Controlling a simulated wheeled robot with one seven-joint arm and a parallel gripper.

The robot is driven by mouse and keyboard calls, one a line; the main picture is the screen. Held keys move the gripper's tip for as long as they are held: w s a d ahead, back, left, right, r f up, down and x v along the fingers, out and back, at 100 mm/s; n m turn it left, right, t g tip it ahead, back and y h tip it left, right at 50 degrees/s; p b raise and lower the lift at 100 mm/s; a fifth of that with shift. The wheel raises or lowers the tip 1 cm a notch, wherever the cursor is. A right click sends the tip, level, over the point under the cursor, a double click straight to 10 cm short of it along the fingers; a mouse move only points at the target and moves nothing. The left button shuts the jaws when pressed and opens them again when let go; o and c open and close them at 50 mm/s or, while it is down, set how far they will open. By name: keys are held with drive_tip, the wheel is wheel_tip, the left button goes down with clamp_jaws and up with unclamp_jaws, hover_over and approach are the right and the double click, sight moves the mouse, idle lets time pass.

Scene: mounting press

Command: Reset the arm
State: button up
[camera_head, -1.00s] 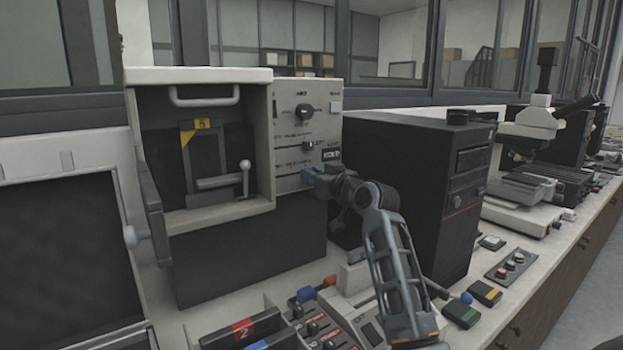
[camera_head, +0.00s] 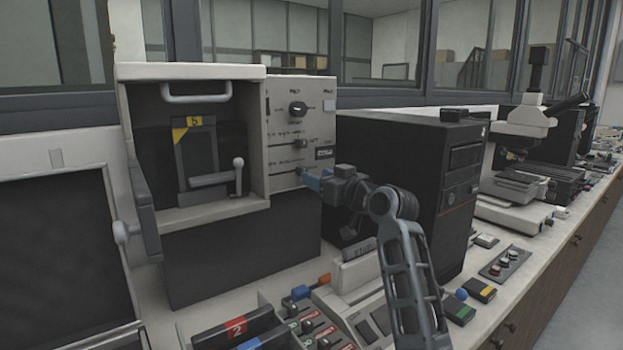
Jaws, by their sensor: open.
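My gripper (camera_head: 303,174) is at the end of my grey arm, with blue parts near its tip. It is open, and its small fingers are close to the lower right part of the press's control panel (camera_head: 285,150). I cannot tell whether they touch it. The mounting press (camera_head: 190,72) is a beige box with an open front, a grey handle on top, a lever inside and a yellow tag marked 5. Its door hangs open at the left. The panel has a round knob (camera_head: 297,109) and sliders below it. My arm rises from the lower right.
A black computer tower (camera_head: 400,160) stands just right of my gripper. A microscope (camera_head: 525,130) is farther right. Below are a tray with red-labelled parts (camera_head: 235,328), small coloured boxes (camera_head: 480,291) and a button panel (camera_head: 505,262). A dark screen (camera_head: 60,260) is at the left.

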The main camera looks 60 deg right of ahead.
drive_tip(key=shift+v, duration=1.2)
